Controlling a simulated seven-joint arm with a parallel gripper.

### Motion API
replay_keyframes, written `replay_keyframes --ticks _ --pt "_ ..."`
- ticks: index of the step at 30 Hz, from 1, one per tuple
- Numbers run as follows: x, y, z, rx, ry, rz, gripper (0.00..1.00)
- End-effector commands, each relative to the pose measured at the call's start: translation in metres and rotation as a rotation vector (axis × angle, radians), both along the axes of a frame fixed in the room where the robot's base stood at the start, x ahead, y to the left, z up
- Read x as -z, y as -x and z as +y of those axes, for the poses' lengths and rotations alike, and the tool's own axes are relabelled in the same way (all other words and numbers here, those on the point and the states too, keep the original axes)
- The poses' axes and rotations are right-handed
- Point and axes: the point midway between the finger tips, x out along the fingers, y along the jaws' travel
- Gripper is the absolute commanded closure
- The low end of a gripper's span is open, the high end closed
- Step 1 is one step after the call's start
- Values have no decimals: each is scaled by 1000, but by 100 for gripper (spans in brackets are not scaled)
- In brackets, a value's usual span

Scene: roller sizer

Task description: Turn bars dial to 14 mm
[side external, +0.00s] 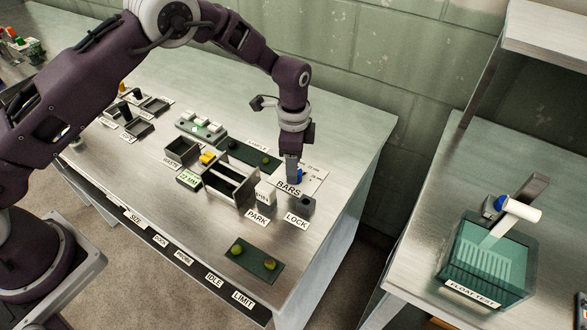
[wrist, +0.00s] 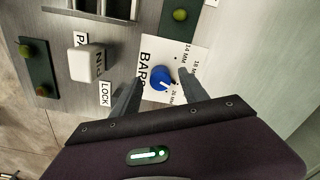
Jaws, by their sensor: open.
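The bars dial is a blue round knob (wrist: 160,78) with a white mark, on a white plate lettered BARS (wrist: 146,62). In the wrist view the mark points to the lower right, roughly toward the lowest mm label; the exact reading is too small to tell. The 14 MM label (wrist: 188,52) is at the plate's upper right. My gripper (wrist: 159,83) is open, with one finger on each side of the knob; I cannot tell if they touch it. In the side view my gripper (side external: 293,174) is down at the plate and mostly hides the blue knob (side external: 300,174).
Green panels with round buttons lie before and behind the dial (side external: 254,261) (side external: 250,154). An open metal bin (side external: 231,182) stands left. A float-test tank (side external: 487,258) is on the right bench.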

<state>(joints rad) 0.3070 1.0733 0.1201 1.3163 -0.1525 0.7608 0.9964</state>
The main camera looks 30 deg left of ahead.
Motion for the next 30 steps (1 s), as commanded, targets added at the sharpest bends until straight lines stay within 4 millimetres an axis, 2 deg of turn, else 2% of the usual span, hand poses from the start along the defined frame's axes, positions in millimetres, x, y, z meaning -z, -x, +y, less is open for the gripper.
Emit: replay_keyframes --ticks 4,12,14,20,21,30 --pt "18 0 0 1 -1 0 48" --pt "21 0 0 -1 0 -1 48" --pt "21 0 0 -1 0 -1 58" --pt "21 0 0 -1 0 -1 97" --pt "21 0 0 -1 0 -1 100" --pt "21 0 0 -36 0 -2 100"
